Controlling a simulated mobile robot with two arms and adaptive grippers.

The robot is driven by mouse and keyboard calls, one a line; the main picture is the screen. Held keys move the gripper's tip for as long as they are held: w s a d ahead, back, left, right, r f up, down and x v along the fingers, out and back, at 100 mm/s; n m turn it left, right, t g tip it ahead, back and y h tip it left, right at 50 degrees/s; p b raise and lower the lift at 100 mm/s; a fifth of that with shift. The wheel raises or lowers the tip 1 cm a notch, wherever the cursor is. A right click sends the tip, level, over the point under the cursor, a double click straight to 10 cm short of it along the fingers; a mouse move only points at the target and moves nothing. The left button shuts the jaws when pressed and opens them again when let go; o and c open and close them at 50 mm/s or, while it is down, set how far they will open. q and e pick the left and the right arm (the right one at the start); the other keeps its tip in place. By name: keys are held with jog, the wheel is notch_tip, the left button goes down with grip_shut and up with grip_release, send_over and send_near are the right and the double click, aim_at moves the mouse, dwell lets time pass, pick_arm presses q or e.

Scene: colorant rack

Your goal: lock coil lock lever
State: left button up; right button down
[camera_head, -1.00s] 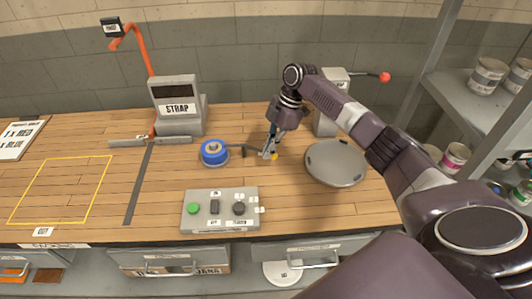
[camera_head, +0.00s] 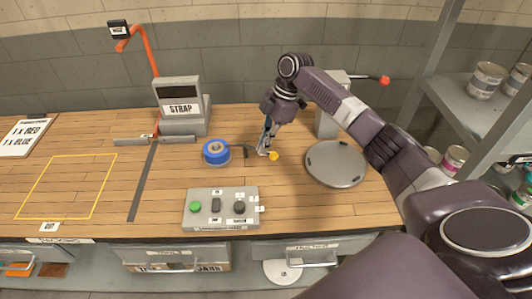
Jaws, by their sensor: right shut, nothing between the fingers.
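A blue coil (camera_head: 216,152) sits on the wooden bench, left of my right gripper. A dark lever (camera_head: 238,146) reaches right from the coil toward the gripper. A small yellow piece (camera_head: 273,156) lies at the gripper's fingertips, on their right side; I cannot tell whether it is the lever's tip. My right gripper (camera_head: 264,151) points down with its fingers shut and empty, low over the bench beside the yellow piece. Whether it touches the lever is too small to tell. My left gripper is not in view.
A grey strap machine (camera_head: 180,106) stands behind the coil. A control box (camera_head: 221,208) with buttons lies in front. A round grey plate (camera_head: 336,164) is right of the gripper. A machine with a red-knobbed lever (camera_head: 384,80) stands behind it. The yellow-outlined area at left is clear.

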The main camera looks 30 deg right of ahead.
jog(key=v, duration=0.2)
jog(key=b+v, duration=0.1)
jog(key=v, duration=0.3)
jog(key=shift+w+a, duration=0.1)
jog(key=shift+w, duration=0.25)
